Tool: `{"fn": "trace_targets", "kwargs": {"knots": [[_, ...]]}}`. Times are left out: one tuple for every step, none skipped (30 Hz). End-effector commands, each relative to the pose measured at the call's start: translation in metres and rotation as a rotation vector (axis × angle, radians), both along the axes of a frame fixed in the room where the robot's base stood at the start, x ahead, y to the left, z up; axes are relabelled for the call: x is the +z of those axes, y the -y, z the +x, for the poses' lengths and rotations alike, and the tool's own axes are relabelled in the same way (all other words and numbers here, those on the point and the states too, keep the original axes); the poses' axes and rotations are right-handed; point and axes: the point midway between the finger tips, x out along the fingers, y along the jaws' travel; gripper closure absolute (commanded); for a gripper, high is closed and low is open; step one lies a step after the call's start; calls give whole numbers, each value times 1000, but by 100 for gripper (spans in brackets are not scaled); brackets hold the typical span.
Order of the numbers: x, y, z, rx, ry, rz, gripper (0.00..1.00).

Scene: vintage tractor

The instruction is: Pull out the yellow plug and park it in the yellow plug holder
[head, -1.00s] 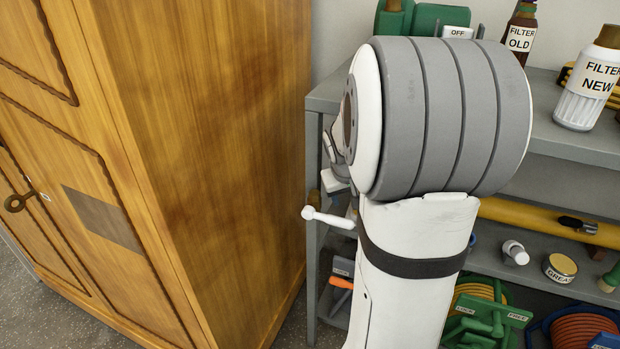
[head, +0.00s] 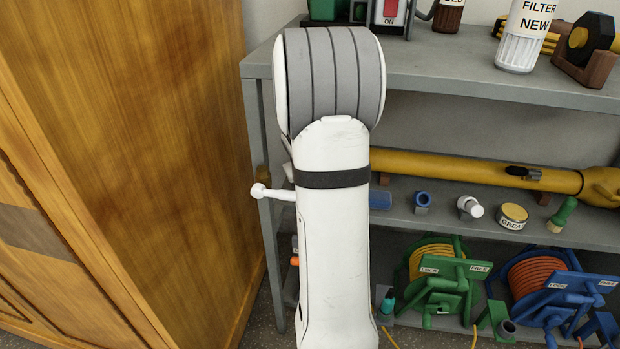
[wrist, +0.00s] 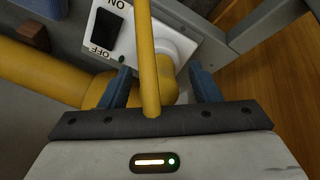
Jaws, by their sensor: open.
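In the wrist view, a yellow plug (wrist: 168,82) sits against a white socket (wrist: 172,42) beside a black ON/OFF switch. A thin yellow bar or cable (wrist: 148,55) runs across the plug, close to the camera. My gripper (wrist: 160,72) is open, with one blue-grey finger on either side of the plug. I cannot tell whether the fingers touch it. In the head view my arm hides the gripper, the plug and the socket. I cannot make out a yellow plug holder for certain in either view.
A thick yellow tube (head: 450,168) lies along the grey shelf (head: 430,68). A blue ring-shaped part (head: 422,199), a white fitting (head: 469,207) and a grease tin (head: 513,216) stand before it. Green (head: 440,280) and blue (head: 552,290) reels are below. A wooden cabinet (head: 130,130) stands left.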

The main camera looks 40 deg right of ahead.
Motion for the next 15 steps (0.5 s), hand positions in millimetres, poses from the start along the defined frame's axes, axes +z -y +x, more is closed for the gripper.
{"fn": "trace_targets", "kwargs": {"knots": [[-1, 1, 0, 0, 0, 0, 43], [-1, 1, 0, 0, 0, 0, 43], [0, 1, 0, 0, 0, 0, 43], [0, 1, 0, -1, 0, 0, 43], [0, 1, 0, -1, 0, 0, 43], [0, 1, 0, -1, 0, -1, 43], [0, 1, 0, -1, 0, -1, 43], [0, 1, 0, -1, 0, -1, 46], [0, 1, 0, -1, 0, -1, 49], [0, 1, 0, -1, 0, -1, 51], [0, 1, 0, -1, 0, -1, 54], [0, 1, 0, -1, 0, -1, 57], [0, 1, 0, -1, 0, -1, 60], [0, 1, 0, -1, 0, -1, 62], [0, 1, 0, -1, 0, -1, 65]]}}
